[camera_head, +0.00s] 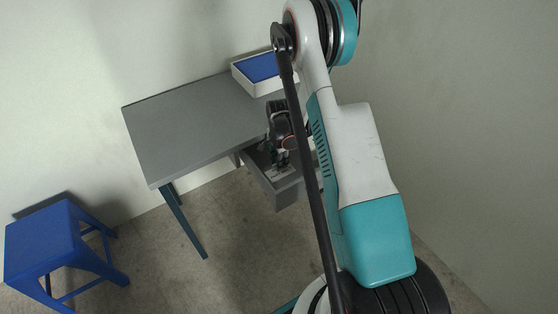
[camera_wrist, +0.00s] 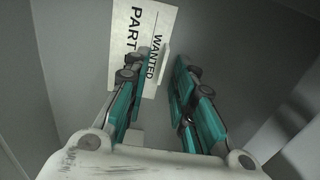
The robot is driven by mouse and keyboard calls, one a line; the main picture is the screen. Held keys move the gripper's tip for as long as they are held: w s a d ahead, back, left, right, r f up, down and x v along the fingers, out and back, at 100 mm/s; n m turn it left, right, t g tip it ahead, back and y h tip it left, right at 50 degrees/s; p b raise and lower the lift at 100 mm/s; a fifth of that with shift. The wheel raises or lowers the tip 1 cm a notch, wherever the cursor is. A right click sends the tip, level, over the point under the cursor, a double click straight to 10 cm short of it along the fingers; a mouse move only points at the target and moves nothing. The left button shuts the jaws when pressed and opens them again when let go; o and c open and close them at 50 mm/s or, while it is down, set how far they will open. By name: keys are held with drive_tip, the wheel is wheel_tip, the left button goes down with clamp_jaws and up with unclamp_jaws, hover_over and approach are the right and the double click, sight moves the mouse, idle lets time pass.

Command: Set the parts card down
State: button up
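The parts card (camera_wrist: 125,45) is a pale sheet printed "PARTS WANTED" in the wrist view. It appears to lie flat on the floor of the pulled-out grey drawer (camera_head: 262,182); a small white patch of it shows in the head view (camera_head: 284,173). A narrow pale raised strip stands along its right edge, between my fingertips. My gripper (camera_wrist: 164,65) points down into the drawer, its fingers apart with a gap on both sides of the strip. The left finger covers part of the card. The head view shows my gripper (camera_head: 281,158) low over the drawer.
The grey desk (camera_head: 185,125) stands against the wall above the drawer. A white tray with a blue inside (camera_head: 262,72) sits on its back right. A blue stool (camera_head: 50,243) stands at the lower left. The drawer walls (camera_wrist: 40,60) are close around my gripper.

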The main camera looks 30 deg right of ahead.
wheel_tip(320, 180, up, 12)
drive_tip(key=p, duration=0.4)
drive_tip(key=shift+r, duration=0.15)
drive_tip(key=shift+c, duration=0.6)
idle(0.8)
